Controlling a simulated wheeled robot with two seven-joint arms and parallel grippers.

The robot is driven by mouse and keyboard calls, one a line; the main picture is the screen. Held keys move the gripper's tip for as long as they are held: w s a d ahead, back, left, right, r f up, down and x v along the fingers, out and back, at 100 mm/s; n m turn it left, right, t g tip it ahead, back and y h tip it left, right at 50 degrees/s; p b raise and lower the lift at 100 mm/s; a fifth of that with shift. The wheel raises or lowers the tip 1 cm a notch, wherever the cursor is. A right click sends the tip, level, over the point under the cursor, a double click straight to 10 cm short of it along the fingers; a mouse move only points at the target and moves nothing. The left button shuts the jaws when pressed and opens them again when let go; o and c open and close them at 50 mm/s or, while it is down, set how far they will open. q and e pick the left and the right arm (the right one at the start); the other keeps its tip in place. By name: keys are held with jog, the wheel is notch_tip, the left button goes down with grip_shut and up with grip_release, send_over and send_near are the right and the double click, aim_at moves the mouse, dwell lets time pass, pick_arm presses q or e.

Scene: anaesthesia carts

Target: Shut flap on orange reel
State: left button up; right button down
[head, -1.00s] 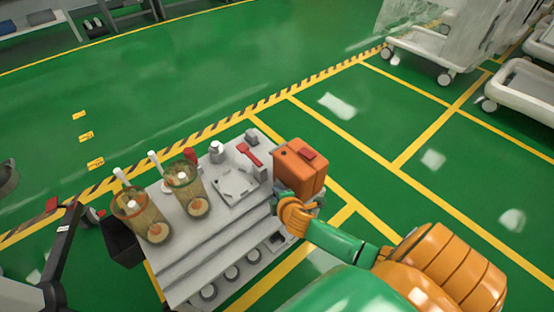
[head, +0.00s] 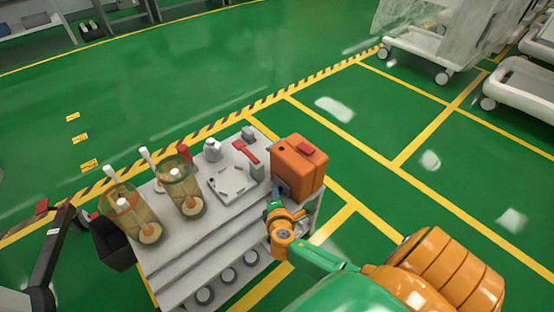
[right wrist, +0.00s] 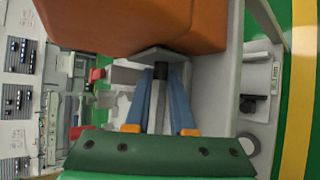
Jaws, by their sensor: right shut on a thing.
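The orange box-shaped reel (head: 298,168), with a red patch on top, stands at the right end of the cart top. It fills the upper part of the right wrist view (right wrist: 140,22). My right gripper (head: 274,208) is at the lower left of the reel's near side. In the right wrist view its blue fingers (right wrist: 160,108) are shut on a narrow light grey bar (right wrist: 158,98) with a dark end, just below the reel. I cannot tell whether this bar is part of the flap. My left gripper is not in view.
The grey cart (head: 195,240) carries two amber canisters (head: 180,188) at its left, a pale tray (head: 233,185) and a red-handled item (head: 246,152). A dark bin (head: 112,243) hangs at its left end. Green floor is free to the right.

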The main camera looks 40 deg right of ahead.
jog(key=c, duration=0.8)
grip_release()
jog(key=shift+o, duration=0.2)
